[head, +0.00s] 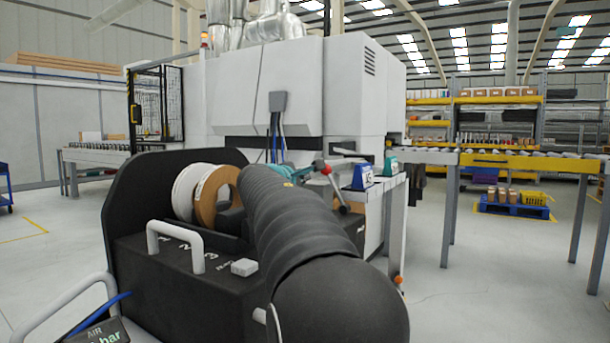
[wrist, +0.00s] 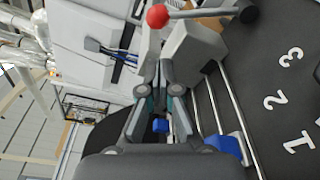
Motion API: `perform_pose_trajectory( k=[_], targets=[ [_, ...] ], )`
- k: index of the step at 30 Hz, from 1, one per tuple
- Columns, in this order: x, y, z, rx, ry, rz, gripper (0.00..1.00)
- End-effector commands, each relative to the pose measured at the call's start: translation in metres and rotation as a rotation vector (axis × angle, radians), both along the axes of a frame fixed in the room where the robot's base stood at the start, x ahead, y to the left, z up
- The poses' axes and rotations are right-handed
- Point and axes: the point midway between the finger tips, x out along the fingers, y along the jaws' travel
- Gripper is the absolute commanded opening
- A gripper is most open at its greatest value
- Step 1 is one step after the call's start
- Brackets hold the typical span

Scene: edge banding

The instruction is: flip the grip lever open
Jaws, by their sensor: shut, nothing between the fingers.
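The grip lever, a thin grey rod with a red ball knob (head: 326,170), stands tilted above the black bench unit in the head view. In the wrist view its red knob (wrist: 157,16) is at the top, and the rod runs right to a dark hub (wrist: 246,13). My gripper (wrist: 160,72) is shut and empty, its fingertips pointing toward the knob with a gap in the picture. In the head view, my gripper (head: 300,171) shows only partly behind my dark arm, just left of the knob. Whether it touches the lever cannot be told there.
White and brown tape rolls (head: 214,195) stand on the black unit (head: 150,262), which has numbers and a white handle (head: 176,240). A grey block (wrist: 195,52) sits right beside my fingertips. A large white machine (head: 300,85) stands behind; a roller conveyor (head: 500,160) is at right.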

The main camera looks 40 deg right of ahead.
Motion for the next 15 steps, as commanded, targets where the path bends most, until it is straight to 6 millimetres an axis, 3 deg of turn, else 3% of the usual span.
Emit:
perform_pose_trajectory(
  k=[15],
  targets=[
    [0.0046, -0.0076, -0.0012, 0.001, 0.001, -0.002, 0.00]
  ],
)
